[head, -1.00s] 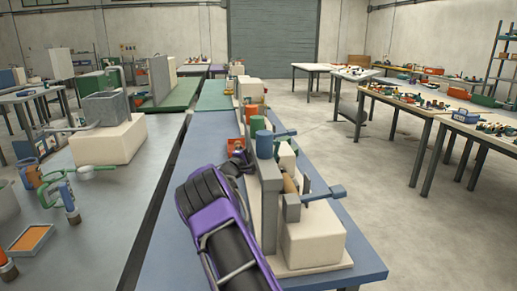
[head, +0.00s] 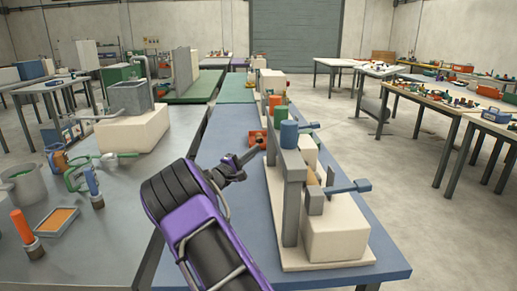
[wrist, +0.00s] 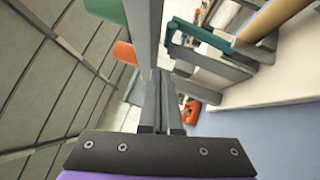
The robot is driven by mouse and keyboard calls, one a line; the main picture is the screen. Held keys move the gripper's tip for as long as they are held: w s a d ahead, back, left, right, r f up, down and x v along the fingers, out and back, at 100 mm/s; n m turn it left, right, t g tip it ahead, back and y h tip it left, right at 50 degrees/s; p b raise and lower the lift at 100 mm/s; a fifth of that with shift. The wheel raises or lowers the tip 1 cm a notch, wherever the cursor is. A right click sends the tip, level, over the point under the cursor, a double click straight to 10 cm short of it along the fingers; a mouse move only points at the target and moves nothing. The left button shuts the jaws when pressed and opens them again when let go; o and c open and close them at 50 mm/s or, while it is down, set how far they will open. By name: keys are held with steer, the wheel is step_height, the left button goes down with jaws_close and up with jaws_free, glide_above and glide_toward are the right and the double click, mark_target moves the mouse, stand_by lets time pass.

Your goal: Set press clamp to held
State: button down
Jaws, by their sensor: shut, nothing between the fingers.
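The winder fixture stands on the blue bench, with a cream block (head: 335,228), a grey upright plate (head: 291,195) and a blue cylinder (head: 289,134). A lever with a blue end (head: 346,189) sticks out to the right over the block. I cannot tell for sure which part is the press clamp. My gripper (head: 259,149) is left of the upright plate, near the fixture's far end. In the wrist view my gripper (wrist: 161,78) is shut and empty, close to grey bars, a teal-edged part (wrist: 200,34) and an orange part (wrist: 190,115). Whether it touches them is unclear.
The blue bench (head: 375,272) is bare at its front right edge. A grey bench (head: 120,225) to the left bears a grey bin (head: 130,97), an orange tray (head: 57,221) and several tools. Floor is open to the right, before cluttered tables (head: 440,97).

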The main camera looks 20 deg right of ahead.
stand_by(0.3)
steer(key=a+f+p, duration=0.1)
steer(key=f+p, duration=0.1)
steer(key=p, duration=0.2)
steer(key=shift+w+a, duration=0.1)
steer(key=shift+a, duration=0.1)
steer(key=s+d+x, duration=0.1)
steer(key=s+x, duration=0.1)
steer(key=x, duration=1)
steer(key=shift+d+r+p, duration=0.3)
steer(key=shift+d+r, duration=0.15)
steer(key=shift+d, duration=0.05)
steer(key=shift+s, duration=0.1)
